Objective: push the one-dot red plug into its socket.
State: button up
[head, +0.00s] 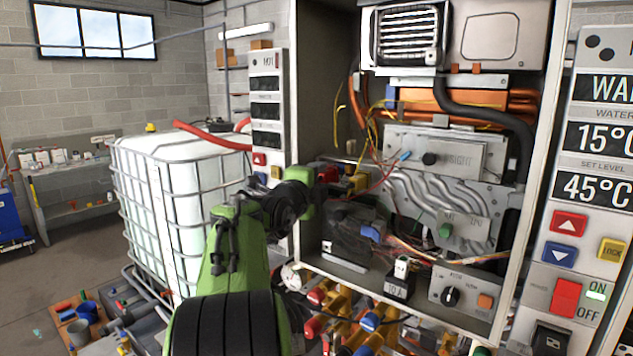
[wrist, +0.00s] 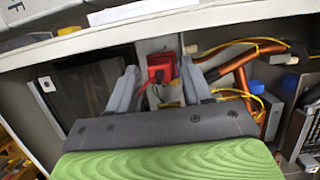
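A red plug-like block (wrist: 160,67) shows in the wrist view, beyond and between my two grey fingertips. A dark lead or stem hangs below it. In the head view a small red part (head: 328,174) sits just past my gripper (head: 312,192), at the left inside of the open heater cabinet. In the wrist view my gripper (wrist: 158,78) has its fingers apart, with a gap on both sides of the red block. I cannot read any dots on the block. I cannot make out which part is its socket.
The open cabinet (head: 345,30) holds wires, orange pipes (wrist: 240,60), a black hose (head: 485,105) and grey manifold tubes. A yellow part (head: 358,182) sits right of the red one. A white caged tank (head: 170,190) stands left. A control panel (head: 590,190) is at the right.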

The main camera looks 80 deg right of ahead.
jog(key=shift+o, duration=0.5)
jog(key=shift+a, duration=0.1)
jog(key=shift+w+a, duration=0.1)
jog(key=shift+a, duration=0.25)
jog(key=w+a+b, duration=0.2)
jog(key=a+b, duration=0.2)
jog(key=a, duration=1)
jog(key=shift+a, duration=0.4)
